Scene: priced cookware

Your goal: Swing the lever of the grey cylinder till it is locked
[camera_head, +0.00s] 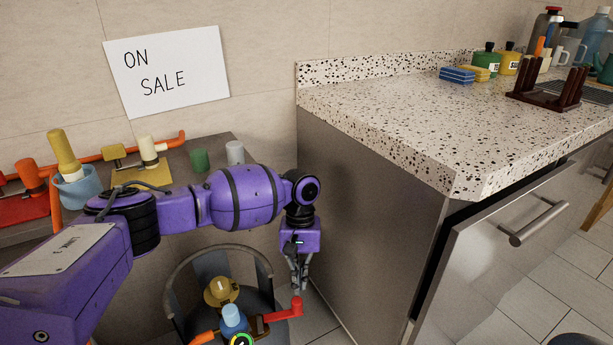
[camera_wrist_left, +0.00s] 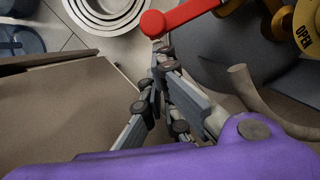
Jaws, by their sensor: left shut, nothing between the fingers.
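A red lever (camera_head: 284,315) with a rounded upright end sticks out to the right, over the dark grey chair. It joins a cluster with a gold-coloured part (camera_head: 222,291) and a blue cylinder (camera_head: 232,318). In the left wrist view, the lever (camera_wrist_left: 188,14) runs towards a yellow and dark part marked OPEN (camera_wrist_left: 303,36). My left gripper (camera_head: 299,289) points down, shut and empty, with its tips close to the lever's end; I cannot tell if they touch. A small light grey cylinder (camera_head: 235,152) stands on the table; I see no lever on it. My right gripper is out of view.
The chair (camera_head: 262,262) surrounds the cluster. A cabinet (camera_head: 365,190) with a speckled counter stands close to the right of my left gripper. Other lever pieces and a green cylinder (camera_head: 199,160) are on the table behind my arm. Nested metal bowls (camera_wrist_left: 105,14) show in the left wrist view.

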